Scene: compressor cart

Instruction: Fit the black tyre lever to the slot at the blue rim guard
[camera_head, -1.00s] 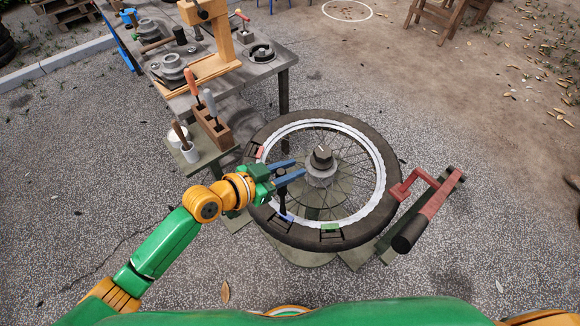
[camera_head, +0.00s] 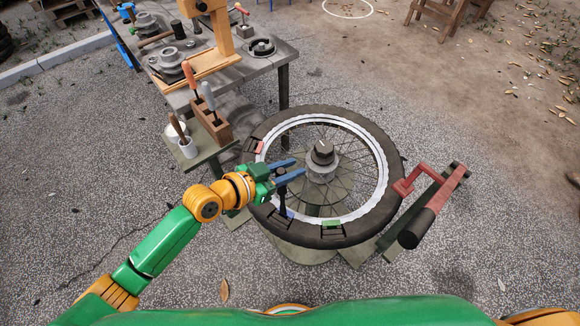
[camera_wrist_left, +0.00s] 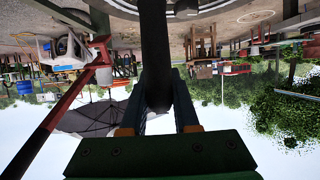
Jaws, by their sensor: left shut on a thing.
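The black tyre lever (camera_head: 282,197) stands roughly upright in my left gripper (camera_head: 292,169), which is shut on it. In the left wrist view the dark lever (camera_wrist_left: 155,50) runs up between the two blue fingers. The lever's lower end is at the blue rim guard (camera_head: 286,213) on the near left of the wheel's rim. The lever partly covers this guard, and I cannot tell whether the tip is in its slot. A red guard (camera_head: 259,147) sits farther back on the rim, and a green guard (camera_head: 332,224) at the front. My right gripper is out of view.
The wheel (camera_head: 376,222) lies flat on a stand, with a dark hub post (camera_head: 323,155) at its centre. A red-armed tool with a black handle (camera_head: 416,229) is at its right. A wooden rack (camera_head: 212,125) with handled tools and a metal workbench (camera_head: 270,64) are behind left.

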